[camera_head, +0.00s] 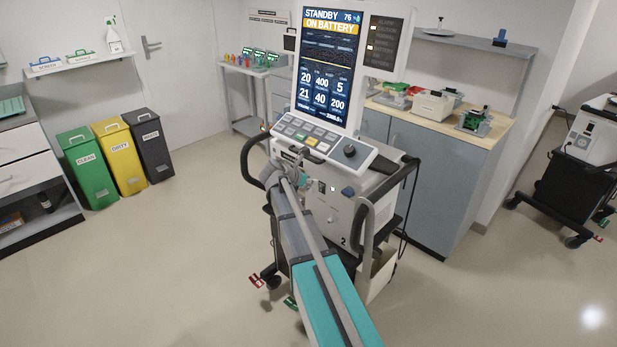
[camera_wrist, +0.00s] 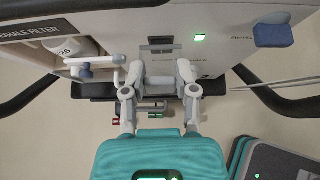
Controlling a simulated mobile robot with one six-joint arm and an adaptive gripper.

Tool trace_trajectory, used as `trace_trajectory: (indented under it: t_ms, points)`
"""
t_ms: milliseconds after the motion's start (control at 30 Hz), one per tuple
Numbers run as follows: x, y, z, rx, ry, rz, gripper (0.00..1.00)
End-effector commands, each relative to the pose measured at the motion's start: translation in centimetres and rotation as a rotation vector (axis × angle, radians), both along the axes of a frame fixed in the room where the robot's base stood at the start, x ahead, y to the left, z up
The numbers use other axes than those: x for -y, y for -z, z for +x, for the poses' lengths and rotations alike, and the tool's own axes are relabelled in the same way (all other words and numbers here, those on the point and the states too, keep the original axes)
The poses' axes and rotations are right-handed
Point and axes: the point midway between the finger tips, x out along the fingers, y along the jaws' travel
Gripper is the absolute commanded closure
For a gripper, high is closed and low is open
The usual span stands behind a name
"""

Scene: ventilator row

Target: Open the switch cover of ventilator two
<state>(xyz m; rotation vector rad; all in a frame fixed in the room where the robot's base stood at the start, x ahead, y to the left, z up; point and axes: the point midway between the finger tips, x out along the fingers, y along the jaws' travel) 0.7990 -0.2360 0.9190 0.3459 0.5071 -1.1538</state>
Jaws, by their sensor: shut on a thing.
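Ventilator two (camera_head: 345,205), a white wheeled unit marked 2, stands in the middle of the head view. Its screen (camera_head: 328,60) reads STANDBY ON BATTERY. My gripper (camera_head: 287,165) is at the upper left of its front face, under the key panel. In the wrist view my gripper (camera_wrist: 160,72) has its two grey fingers on either side of a small grey piece, which appears to be the switch cover (camera_wrist: 160,81). The jaws are shut on it. A dark slot (camera_wrist: 160,41) shows just above it. How far the cover is tilted I cannot tell.
In the wrist view, a white valve fitting (camera_wrist: 95,66) is close left of my fingers, and a blue knob (camera_wrist: 272,36) is at right. Dark curved handles (camera_head: 250,160) flank the ventilator.

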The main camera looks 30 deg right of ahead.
Motion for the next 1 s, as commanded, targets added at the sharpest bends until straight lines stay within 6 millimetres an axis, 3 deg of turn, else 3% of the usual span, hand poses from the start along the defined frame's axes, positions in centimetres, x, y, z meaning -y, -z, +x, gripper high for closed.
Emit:
trace_trajectory:
  t_ms: [400,433,600,1000]
  points:
    - [0.11,-0.06,-0.01,-0.009,0.001,0.020,1.00]
    - [0.11,-0.06,-0.01,-0.009,0.001,0.020,0.57]
    - [0.10,-0.07,0.00,-0.008,0.000,0.019,0.26]
    - [0.11,-0.06,0.01,-0.007,0.000,0.019,0.26]
